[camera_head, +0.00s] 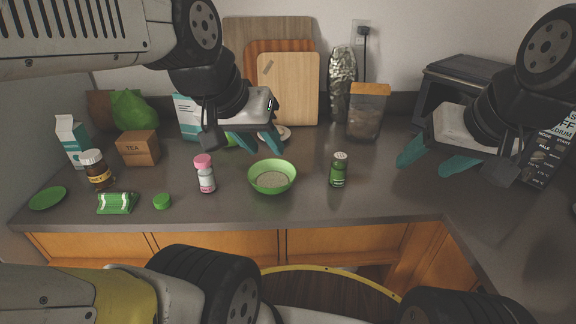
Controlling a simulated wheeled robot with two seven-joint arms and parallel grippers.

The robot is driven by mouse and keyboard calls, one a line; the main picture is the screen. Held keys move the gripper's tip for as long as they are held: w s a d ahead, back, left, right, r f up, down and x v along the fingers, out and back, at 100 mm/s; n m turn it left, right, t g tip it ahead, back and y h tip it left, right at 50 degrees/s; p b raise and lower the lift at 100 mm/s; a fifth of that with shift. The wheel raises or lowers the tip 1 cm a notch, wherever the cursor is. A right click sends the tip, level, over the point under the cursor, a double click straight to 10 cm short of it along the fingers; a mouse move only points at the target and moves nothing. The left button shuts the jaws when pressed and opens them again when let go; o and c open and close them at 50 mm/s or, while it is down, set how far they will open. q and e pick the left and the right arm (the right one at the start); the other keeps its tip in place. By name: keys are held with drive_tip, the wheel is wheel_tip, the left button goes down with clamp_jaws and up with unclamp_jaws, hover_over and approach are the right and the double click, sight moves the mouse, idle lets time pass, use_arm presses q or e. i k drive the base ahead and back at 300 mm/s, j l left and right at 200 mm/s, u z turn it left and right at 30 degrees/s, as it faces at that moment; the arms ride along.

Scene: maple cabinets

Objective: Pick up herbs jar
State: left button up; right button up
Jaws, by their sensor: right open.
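The herbs jar (339,170) is most likely the small green jar with a pale perforated cap, standing upright on the dark counter right of the green bowl; its label is too small to read. My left gripper (257,143) has teal fingertips spread apart and hangs above the counter behind the bowl, left of the jar. My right gripper (433,160) is open and empty, its teal fingertips apart, to the right of the jar. Neither gripper touches the jar.
A green bowl (272,178) and a pink-capped bottle (205,174) stand left of the jar. Behind it are a lidded glass container (367,112) and cutting boards (289,90). A toaster oven (455,88) is at the back right.

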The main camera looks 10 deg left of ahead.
sight(340, 163)
drive_tip(key=j+z, duration=0.1)
drive_tip(key=z, duration=0.8)
drive_tip(key=j+z, duration=0.15)
drive_tip(key=z, duration=0.3)
drive_tip(key=k+z, duration=0.1)
drive_tip(key=z, duration=0.35)
drive_tip(key=k+j, duration=0.35)
drive_tip(key=k+j+z, duration=0.1)
drive_tip(key=k+j, duration=0.2)
drive_tip(key=j, duration=0.2)
